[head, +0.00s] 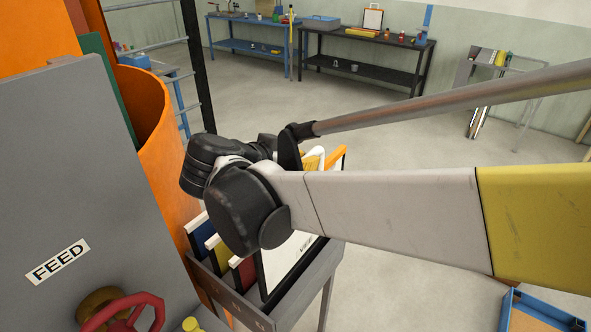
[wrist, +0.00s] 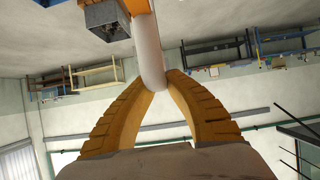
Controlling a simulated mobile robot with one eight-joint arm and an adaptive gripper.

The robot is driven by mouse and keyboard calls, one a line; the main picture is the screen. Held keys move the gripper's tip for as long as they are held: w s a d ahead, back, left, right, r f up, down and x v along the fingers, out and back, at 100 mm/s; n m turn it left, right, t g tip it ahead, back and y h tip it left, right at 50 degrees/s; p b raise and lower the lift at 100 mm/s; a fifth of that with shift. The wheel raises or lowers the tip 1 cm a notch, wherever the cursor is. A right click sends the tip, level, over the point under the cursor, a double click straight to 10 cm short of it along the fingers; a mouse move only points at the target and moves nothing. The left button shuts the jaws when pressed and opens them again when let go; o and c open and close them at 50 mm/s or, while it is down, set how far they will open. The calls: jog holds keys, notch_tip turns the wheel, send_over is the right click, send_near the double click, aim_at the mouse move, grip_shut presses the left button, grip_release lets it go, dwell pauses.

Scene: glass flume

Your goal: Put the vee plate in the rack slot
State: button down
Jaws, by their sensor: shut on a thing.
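My gripper (wrist: 165,82) has its two yellow fingers closed on a smooth white rounded bar (wrist: 148,45). In the head view my gripper (head: 324,158) is mostly hidden behind my dark wrist joint. A white plate with a black edge and small lettering (head: 300,248) shows below the wrist, standing at the right end of the grey rack (head: 262,322). It looks like the vee plate, but the lettering is too small to read. The wrist hides its top, and I cannot tell whether its lower edge is seated in a slot.
The rack also holds a blue plate (head: 203,235) and a red plate (head: 247,272) with white top bars. The grey FEED panel (head: 60,200) and red handwheel (head: 122,314) stand left, beside an orange cylinder (head: 168,145). Open floor lies beyond, before the benches (head: 365,55).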

jog(key=shift+r+p, duration=0.45)
jog(key=shift+p, duration=0.3)
jog(key=shift+f, duration=0.3)
notch_tip(320, 180, down, 18)
jog(key=b, duration=0.6)
jog(key=shift+r, duration=0.15)
jog(key=shift+s, duration=0.1)
jog(key=shift+f, duration=0.2)
jog(key=c, duration=1.5)
grip_release()
